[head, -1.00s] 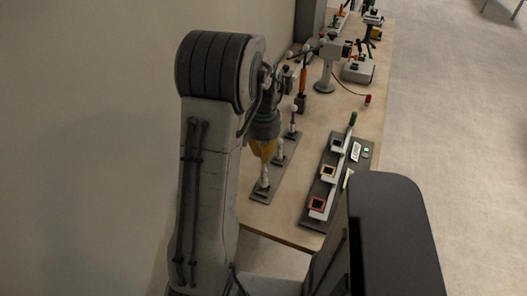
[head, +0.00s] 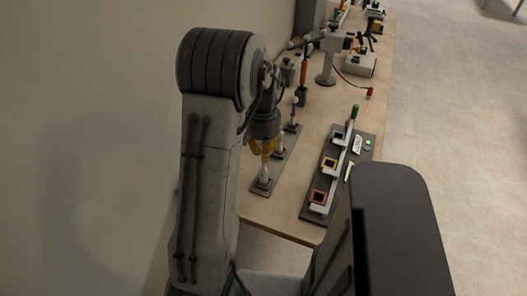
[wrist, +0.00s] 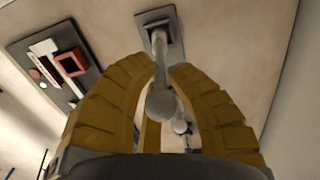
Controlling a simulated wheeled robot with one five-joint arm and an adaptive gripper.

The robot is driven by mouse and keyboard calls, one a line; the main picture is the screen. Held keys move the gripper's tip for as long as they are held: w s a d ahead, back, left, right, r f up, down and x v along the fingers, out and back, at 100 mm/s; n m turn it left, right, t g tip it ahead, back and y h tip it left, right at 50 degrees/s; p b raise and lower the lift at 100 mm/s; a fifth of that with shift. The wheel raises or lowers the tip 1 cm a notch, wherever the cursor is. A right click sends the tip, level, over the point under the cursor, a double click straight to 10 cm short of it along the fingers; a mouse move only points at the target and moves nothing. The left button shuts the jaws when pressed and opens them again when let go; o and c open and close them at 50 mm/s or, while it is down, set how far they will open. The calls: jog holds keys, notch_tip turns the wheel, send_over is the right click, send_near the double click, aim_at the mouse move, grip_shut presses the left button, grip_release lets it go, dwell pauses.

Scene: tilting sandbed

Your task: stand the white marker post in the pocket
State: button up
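The white marker post (wrist: 158,50) stands upright in a grey holder (wrist: 174,44) in the wrist view, its ball-shaped top toward the camera. In the head view the post (head: 264,173) is at the near end of a dark strip, partly hidden by my gripper. My gripper (wrist: 165,68) has its yellow fingers on both sides of the post; whether they press on it cannot be told. In the head view my gripper (head: 262,148) is over the strip. A dark board carries red-framed (head: 317,197), yellow-framed (head: 329,164) and blue-framed (head: 337,140) square pockets.
Other posts stand farther along the strip, one with a purple part (head: 294,112). A green-topped piece (head: 354,112) is at the board's far end. A grey stand (head: 326,72) and other equipment are farther back. Bare wood table (head: 292,178) lies between strip and board.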

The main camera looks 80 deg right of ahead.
jog(key=o, duration=0.4)
